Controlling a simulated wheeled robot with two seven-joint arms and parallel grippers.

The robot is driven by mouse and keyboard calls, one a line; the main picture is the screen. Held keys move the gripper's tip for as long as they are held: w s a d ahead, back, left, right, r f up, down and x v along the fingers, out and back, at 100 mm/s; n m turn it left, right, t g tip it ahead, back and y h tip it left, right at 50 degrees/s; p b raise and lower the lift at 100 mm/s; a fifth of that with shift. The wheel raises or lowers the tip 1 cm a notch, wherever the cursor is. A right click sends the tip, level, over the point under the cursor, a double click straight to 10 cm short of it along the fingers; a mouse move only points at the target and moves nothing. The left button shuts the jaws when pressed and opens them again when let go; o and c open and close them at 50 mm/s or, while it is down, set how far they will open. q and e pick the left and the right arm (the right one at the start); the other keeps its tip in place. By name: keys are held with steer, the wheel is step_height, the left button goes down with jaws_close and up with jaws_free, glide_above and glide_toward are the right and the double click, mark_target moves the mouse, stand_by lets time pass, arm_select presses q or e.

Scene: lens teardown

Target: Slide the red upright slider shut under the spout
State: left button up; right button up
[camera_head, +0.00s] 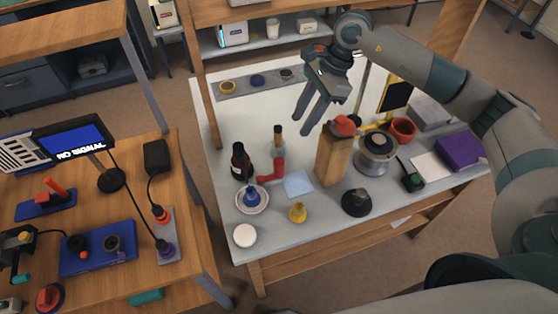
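A tall wooden block (333,160) stands upright on the grey-white workbench, with a red piece (344,125) on its top. A red L-shaped piece (271,169) stands to its left, below a wooden-topped part (278,135). I cannot tell for certain which red part is the slider, and no spout shows clearly. My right gripper (303,127) is open and empty, its two fingers pointing down and left, above the bench. In the picture it is just left of the red-topped block and apart from it. My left gripper is not in view.
A dark bottle (240,162), a silver-topped round device (376,153), a red pot (403,130) and a purple box (458,150) crowd the workbench (300,239). A second wooden table (198,225) with a monitor (72,140) stands at the left. The bench's front edge has some free room.

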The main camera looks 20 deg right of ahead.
mark_target(280, 161)
steer(key=p+x, duration=0.6)
steer(key=x, duration=1)
steer(key=shift+a, duration=0.15)
steer(key=shift+a+f+p, duration=0.15)
steer(key=shift+f+p, duration=0.15)
steer(key=shift+f, duration=0.2)
steer(key=shift+c, duration=0.6)
